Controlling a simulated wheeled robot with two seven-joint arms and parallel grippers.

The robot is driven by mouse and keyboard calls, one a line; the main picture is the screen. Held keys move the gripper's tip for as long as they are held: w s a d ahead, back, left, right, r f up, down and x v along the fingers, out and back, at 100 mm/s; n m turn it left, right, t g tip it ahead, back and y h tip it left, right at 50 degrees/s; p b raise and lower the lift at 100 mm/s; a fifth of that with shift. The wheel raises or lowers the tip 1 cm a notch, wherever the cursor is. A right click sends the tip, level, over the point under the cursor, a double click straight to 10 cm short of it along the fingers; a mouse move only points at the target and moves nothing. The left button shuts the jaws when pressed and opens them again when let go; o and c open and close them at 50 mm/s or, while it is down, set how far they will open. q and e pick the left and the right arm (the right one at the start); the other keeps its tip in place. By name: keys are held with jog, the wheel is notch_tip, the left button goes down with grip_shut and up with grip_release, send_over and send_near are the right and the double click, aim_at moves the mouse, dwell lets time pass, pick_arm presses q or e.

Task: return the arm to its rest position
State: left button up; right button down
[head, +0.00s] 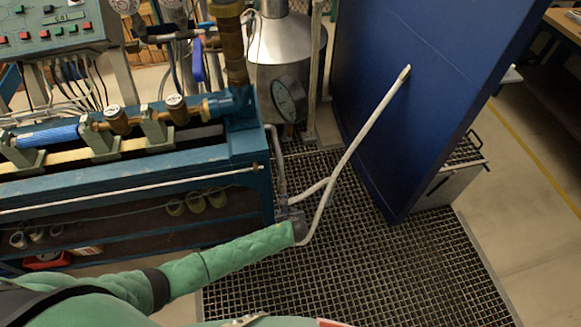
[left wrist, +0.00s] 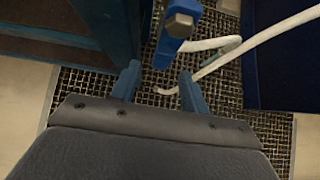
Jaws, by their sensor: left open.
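My left arm, in a green sleeve, reaches in from the lower left of the head view. Its left gripper (head: 290,212) is over the floor grating, just right of the blue bench's corner, and is small and partly hidden there. In the left wrist view the two blue fingers of the left gripper (left wrist: 160,80) stand apart with nothing held between them. A white hose (head: 352,147) runs past the gripper; in the left wrist view the white hose (left wrist: 250,42) shows beyond and right of the fingers. My right gripper is not in view.
The blue test bench (head: 140,170) with pipes and valves stands left. A dark blue panel (head: 430,85) stands right. A metal tank (head: 285,50) and a round gauge (head: 289,99) are behind. Open floor grating (head: 370,275) lies between. A blue part with a bolt (left wrist: 180,25) is close beyond the fingers.

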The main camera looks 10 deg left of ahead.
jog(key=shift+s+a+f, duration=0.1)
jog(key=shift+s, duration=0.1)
pick_arm(q)
jog(key=s+a+f+n+g+h+b, duration=0.2)
jog(key=s+f+n+g+b, duration=0.15)
jog(key=s+f+n, duration=1)
jog(key=s+a+f+n+g, duration=0.1)
jog(key=s+a+f+n, duration=0.1)
jog(key=s+n, duration=0.3)
jog(key=s+a+f+n+g+h+b, duration=0.1)
jog(key=s+a+f+n, duration=0.2)
jog(key=s+n, duration=0.3)
jog(key=s+a+f+n+g+b, duration=0.1)
jog(key=s+a+n, duration=0.4)
jog(key=s, duration=0.7)
jog(key=shift+f+n, duration=0.35)
jog(key=shift+f, duration=0.45)
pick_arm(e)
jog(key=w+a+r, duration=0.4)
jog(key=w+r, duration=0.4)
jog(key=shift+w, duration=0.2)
pick_arm(q)
jog(key=shift+a, duration=0.1)
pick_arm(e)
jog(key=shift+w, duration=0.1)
pick_arm(q)
jog(key=shift+w, duration=0.1)
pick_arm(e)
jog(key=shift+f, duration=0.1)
